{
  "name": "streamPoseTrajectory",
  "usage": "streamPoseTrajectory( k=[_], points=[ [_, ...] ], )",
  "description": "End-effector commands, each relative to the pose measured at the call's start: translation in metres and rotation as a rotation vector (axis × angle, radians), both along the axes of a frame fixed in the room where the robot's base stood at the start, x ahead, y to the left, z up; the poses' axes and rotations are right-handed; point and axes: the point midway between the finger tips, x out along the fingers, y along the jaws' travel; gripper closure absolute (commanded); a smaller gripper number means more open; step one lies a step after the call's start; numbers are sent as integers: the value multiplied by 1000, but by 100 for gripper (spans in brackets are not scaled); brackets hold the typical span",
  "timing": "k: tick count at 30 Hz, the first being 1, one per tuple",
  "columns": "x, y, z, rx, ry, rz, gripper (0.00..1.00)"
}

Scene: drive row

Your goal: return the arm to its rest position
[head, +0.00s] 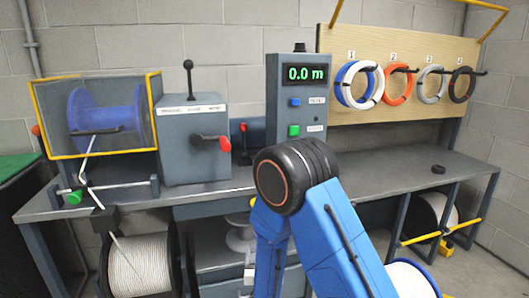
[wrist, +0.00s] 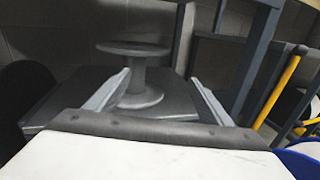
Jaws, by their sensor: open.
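My blue arm (head: 330,235) stands in front of the workbench in the head view, bent at a black joint (head: 285,178) with its links running downward. My gripper (wrist: 160,77) shows in the wrist view with its two grey fingers spread apart and nothing between them. Beyond the fingers, a grey spool (wrist: 136,75) stands upright on a dark surface below the bench top. I cannot make out the gripper clearly in the head view; the arm hides part of the space under the bench.
The workbench (head: 420,170) carries a blue reel in a yellow-framed guard (head: 152,115), a grey lever box (head: 190,145) and a counter (head: 300,100) reading 0.0 m. Coils hang on a wooden board (head: 350,42). Large cable reels (head: 140,265) sit below. Yellow bars (head: 440,232) project at right.

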Motion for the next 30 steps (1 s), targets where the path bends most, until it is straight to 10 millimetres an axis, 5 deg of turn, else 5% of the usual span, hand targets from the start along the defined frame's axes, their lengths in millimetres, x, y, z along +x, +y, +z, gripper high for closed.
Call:
streamPoseTrajectory(
  k=[8, 14, 21, 30],
  points=[
    [7, -63, 45, 68, -20, -185, 26],
    [-2, -142, 92, 173, -38, -414, 26],
    [-41, -244, 140, 354, -52, -721, 26],
    [-120, -339, 173, 635, -59, -1067, 26]
  ],
)
